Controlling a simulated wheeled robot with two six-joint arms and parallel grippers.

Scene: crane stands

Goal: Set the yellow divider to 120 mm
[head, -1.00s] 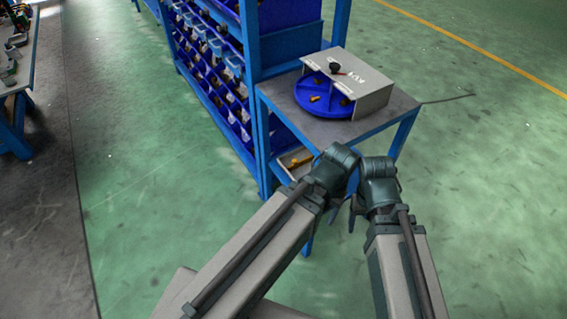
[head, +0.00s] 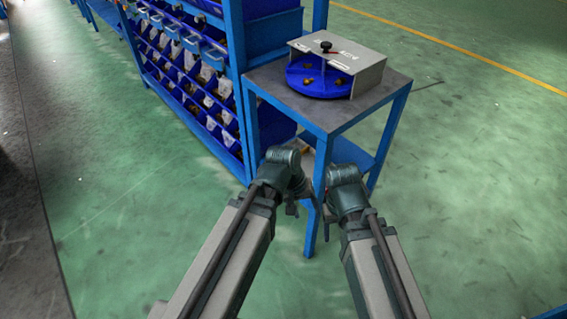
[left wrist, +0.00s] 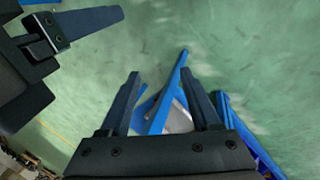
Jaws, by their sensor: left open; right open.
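I cannot make out the yellow divider for certain. A small yellow-orange thing (head: 306,150) shows behind my left gripper, low at the small table, mostly hidden; I cannot tell what it is. My left gripper (head: 304,206) is open and empty, in front of the table's near leg. Its two spread fingers also show in the left wrist view (left wrist: 160,82), with a blue frame and a grey surface beyond. My right gripper (head: 328,212) is close beside it on the right, open. Part of it shows at the upper left of the left wrist view (left wrist: 72,14).
A small blue-legged table (head: 378,96) bears a grey metal housing (head: 368,76) with a black knob (head: 326,47) and a blue round tray (head: 318,88) holding brass-coloured parts. A blue bin rack (head: 190,75) stands to its left. Green floor (head: 480,190) is clear at right.

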